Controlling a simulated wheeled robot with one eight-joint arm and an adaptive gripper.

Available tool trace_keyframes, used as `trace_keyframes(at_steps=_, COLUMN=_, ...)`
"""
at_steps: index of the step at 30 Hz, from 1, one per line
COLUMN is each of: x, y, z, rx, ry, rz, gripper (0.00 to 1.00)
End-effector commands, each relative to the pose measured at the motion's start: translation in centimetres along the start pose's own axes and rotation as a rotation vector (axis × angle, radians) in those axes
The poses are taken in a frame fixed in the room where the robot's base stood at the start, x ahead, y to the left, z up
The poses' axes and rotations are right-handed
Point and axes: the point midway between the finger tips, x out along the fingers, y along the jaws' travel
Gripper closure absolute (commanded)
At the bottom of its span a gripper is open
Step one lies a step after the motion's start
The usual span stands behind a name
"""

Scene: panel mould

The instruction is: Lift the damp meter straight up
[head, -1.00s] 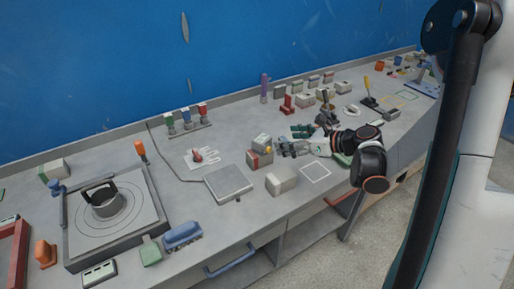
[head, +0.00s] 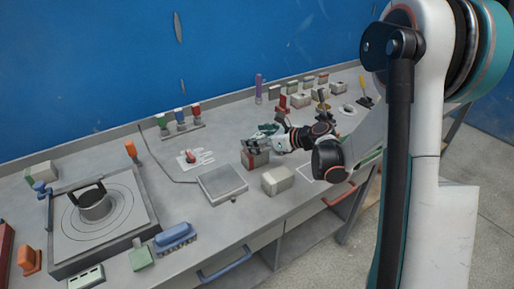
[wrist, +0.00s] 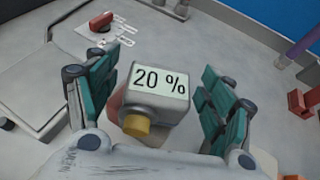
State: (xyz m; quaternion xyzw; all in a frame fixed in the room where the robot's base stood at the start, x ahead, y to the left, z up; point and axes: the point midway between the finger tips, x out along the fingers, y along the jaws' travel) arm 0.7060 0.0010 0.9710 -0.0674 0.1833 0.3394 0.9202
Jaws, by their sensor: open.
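The damp meter (wrist: 158,92) is a grey box with a pale display reading "20 %" and a yellow knob (wrist: 136,125) on its near side. In the wrist view it lies between the teal-padded fingers of my gripper (wrist: 157,97), with a visible gap on each side. My gripper is open and holds nothing. In the head view my gripper (head: 262,138) is over the meter's spot and hides most of it. A red and pale block (head: 255,160) shows just below the fingers there.
A flat grey scale-like plate (head: 222,184) is left of the gripper, and a pale box (head: 278,180) is close in front. Several small blocks stand toward the wall.

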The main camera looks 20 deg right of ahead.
Motion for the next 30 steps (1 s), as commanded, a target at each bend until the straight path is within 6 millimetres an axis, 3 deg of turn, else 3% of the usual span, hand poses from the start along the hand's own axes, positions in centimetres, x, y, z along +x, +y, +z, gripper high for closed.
trace_keyframes(at_steps=5, x=0.0, y=0.0, z=0.1, rx=0.000, ry=0.000, rz=0.000, gripper=0.25)
trace_keyframes(at_steps=12, x=-0.1, y=0.0, z=0.1, rx=0.000, ry=0.000, rz=0.000, gripper=0.79)
trace_keyframes(at_steps=15, x=-0.1, y=0.0, z=0.1, rx=0.000, ry=0.000, rz=0.000, gripper=0.90)
trace_keyframes(at_steps=23, x=-0.1, y=0.0, z=0.2, rx=0.000, ry=0.000, rz=0.000, gripper=0.90)
trace_keyframes(at_steps=30, x=-1.0, y=0.0, z=2.3, rx=0.000, ry=0.000, rz=0.000, gripper=0.90)
